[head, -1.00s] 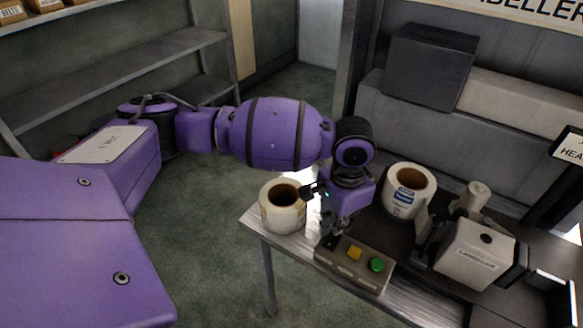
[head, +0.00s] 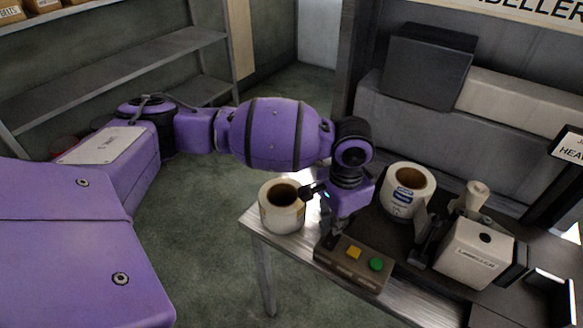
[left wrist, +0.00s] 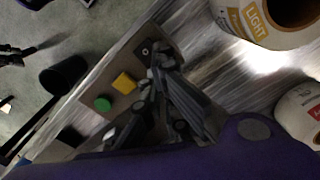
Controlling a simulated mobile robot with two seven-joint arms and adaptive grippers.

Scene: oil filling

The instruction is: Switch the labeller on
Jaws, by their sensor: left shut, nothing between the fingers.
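The labeller (head: 474,252) is a pale boxy machine on the bench at the right of the head view. A brown control box (head: 350,276) lies at the bench's front edge, with a yellow button (head: 354,253) and a green button (head: 376,264). The left wrist view shows the same box with its green button (left wrist: 103,104), its yellow button (left wrist: 124,83) and a small dark switch (left wrist: 146,50) at one end. My left gripper (left wrist: 158,66) is shut and empty, its fingertips close beside the switch; I cannot tell whether they touch it. My right gripper is out of view.
A label roll (head: 282,210) stands at the bench's left corner, close to my left wrist. Another roll (head: 407,192) stands behind the control box, near the labeller. A shelf unit (head: 120,72) is at the back left. The floor left of the bench is clear.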

